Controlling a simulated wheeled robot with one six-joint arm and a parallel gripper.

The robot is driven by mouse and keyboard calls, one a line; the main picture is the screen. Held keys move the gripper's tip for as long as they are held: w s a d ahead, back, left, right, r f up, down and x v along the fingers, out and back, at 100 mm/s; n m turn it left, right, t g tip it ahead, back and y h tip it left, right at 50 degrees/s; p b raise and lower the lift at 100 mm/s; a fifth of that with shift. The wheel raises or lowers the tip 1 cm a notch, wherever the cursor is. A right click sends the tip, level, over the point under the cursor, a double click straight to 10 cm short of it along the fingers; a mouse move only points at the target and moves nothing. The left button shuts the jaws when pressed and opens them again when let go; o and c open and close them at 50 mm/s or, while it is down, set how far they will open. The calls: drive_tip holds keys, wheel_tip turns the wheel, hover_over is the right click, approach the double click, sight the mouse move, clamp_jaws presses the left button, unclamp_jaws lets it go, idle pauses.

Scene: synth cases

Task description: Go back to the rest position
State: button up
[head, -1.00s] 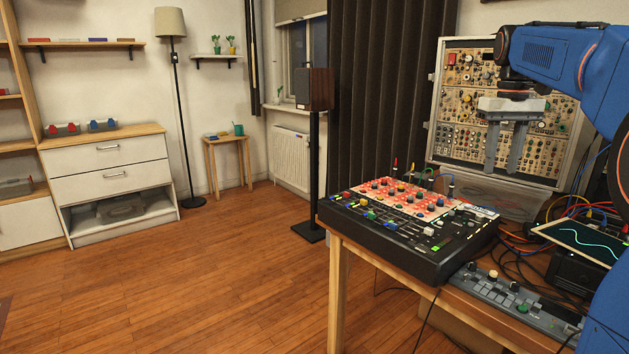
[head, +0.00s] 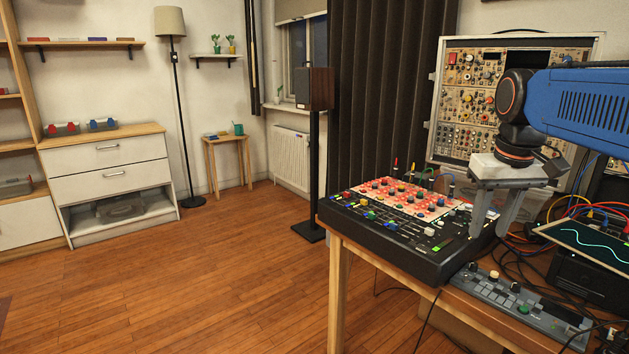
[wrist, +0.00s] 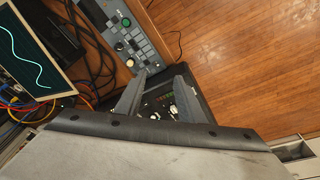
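My gripper (head: 488,228) points down at the right of the head view, over the right end of the black mixing desk (head: 400,250). Its two grey fingers are apart with nothing between them. In the wrist view the gripper (wrist: 160,76) also shows open and empty, with part of the mixing desk (wrist: 172,103) beyond the fingers. Whether the fingertips touch the desk, I cannot tell. My blue arm reaches in from the right edge of the head view.
A modular synth case (head: 465,110) stands behind the gripper. A small grey controller (head: 520,300) lies at the table's front, also in the wrist view (wrist: 125,35). A screen with a wave (head: 585,238) and loose cables are at right. The wooden floor at left is clear.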

drive_tip(key=s+a+f+t, duration=0.1)
drive_tip(key=s+a+f, duration=0.2)
drive_tip(key=s+f, duration=0.5)
drive_tip(key=s+a+f+t, duration=0.1)
drive_tip(key=s+a+f, duration=0.1)
drive_tip(key=s+f, duration=0.6)
wheel_tip(320, 180, down, 3)
drive_tip(key=shift+s+a+r+t, duration=0.1)
drive_tip(key=shift+s+a+t, duration=0.2)
drive_tip(key=shift+a, duration=0.1)
